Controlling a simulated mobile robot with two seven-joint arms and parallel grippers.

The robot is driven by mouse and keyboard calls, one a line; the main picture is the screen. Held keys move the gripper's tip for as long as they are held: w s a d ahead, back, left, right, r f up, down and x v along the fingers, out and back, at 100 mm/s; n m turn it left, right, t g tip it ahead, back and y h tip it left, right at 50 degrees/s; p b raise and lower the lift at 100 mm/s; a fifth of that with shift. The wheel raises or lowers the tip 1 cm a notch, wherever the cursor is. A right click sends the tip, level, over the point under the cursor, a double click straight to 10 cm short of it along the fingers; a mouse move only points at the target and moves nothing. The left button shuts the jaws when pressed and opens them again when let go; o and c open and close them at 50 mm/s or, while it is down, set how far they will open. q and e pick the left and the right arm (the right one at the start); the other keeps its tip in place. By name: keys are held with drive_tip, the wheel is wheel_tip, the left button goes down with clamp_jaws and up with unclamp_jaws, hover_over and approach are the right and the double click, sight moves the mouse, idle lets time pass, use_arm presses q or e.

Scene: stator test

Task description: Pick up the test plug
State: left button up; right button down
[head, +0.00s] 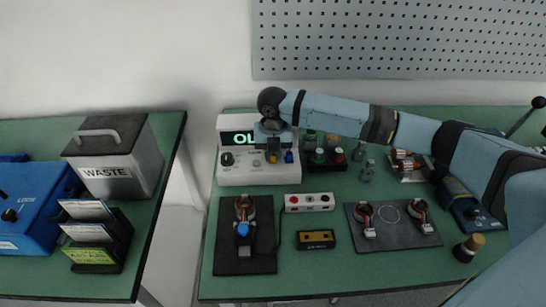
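The tester (246,172) is a white box with a display reading "OL", at the back left of the right-hand table. My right gripper (272,154) points down at the front of the tester, right of its knob. A small yellow piece shows at its fingertips, and a small blue piece (289,157) is just right of them. I cannot tell which of these is the test plug, or whether the fingers are closed on it. The gripper hides part of the tester's panel. My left gripper is not in view.
A dark mat (227,262) holds a stator (244,210) with a blue-topped part. A white strip with buttons (309,202) and a black-yellow block (316,239) lie mid-table. Another mat (395,238) holds two stators. My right arm spans the table's back. A gap separates the left table.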

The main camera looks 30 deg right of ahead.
drive_tip(key=shift+r, duration=0.5)
use_arm(q)
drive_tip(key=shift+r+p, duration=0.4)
drive_tip(key=shift+p, duration=0.55)
use_arm(e)
wheel_tip(320, 180, up, 19)
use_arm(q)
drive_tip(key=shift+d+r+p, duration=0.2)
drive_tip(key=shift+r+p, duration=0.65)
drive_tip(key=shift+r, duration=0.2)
